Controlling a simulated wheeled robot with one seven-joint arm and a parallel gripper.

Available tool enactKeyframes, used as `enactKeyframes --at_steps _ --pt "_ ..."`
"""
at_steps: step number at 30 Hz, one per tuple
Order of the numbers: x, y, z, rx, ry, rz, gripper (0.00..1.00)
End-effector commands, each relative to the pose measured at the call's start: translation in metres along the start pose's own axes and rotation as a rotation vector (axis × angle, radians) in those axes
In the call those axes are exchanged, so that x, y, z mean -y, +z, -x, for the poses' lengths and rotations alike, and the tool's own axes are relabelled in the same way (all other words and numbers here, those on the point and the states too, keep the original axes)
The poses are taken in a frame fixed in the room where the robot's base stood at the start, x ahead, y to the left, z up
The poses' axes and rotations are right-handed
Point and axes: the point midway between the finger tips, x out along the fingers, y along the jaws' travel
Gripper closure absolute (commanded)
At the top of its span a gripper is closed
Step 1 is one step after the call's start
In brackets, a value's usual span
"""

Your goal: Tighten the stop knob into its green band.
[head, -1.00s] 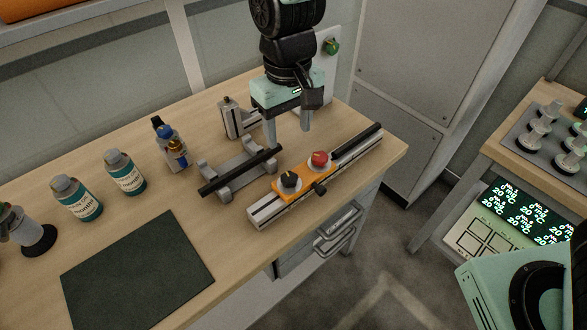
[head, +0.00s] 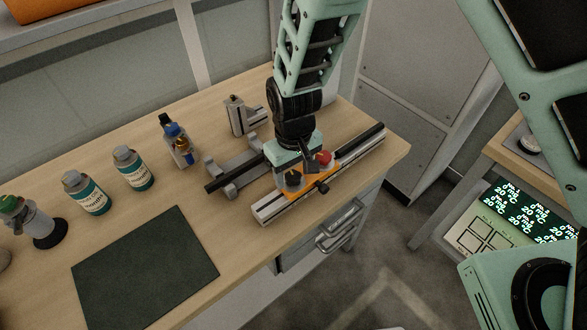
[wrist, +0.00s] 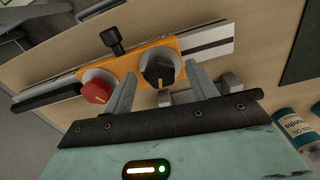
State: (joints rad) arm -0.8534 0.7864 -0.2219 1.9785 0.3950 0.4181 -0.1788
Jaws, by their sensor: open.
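An orange carriage (head: 324,178) sits on a metal rail (head: 270,210) on the bench. It carries a black knob (head: 293,179) with a yellow pointer line and a red knob (head: 325,157). A smaller black side knob (head: 322,188) sticks out of its front. In the wrist view the black knob (wrist: 157,69) lies between my gripper's (wrist: 160,72) two spread fingers, and the red knob (wrist: 97,88) is outside them to the left. My gripper (head: 293,174) is open, low over the carriage. Contact cannot be told. No green band shows; which knob is the stop knob is unclear.
A grey cradle holding a dark bar (head: 215,185) stands close behind the rail. A grey bracket (head: 240,117) is farther back. Several bottles, including a teal-labelled one (head: 133,170), stand left. A dark mat (head: 145,270) lies at the front left.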

Motion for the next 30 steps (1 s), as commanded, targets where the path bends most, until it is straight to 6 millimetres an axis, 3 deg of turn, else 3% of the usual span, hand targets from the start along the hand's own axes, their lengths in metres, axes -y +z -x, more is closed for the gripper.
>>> enactKeyframes --at_steps 3,8,14,24,30 --pt "0.0000 -0.0001 0.0002 0.000 0.000 0.000 0.45" --pt "0.0000 -0.0001 0.0004 0.000 0.000 0.000 0.87" --pt "-0.0001 -0.0001 0.0013 0.000 0.000 -0.027 0.87" --pt "-0.0002 -0.0002 0.0023 0.000 0.001 -0.366 0.87" --pt "0.0000 -0.0005 0.0013 -0.001 0.001 -0.456 0.87"
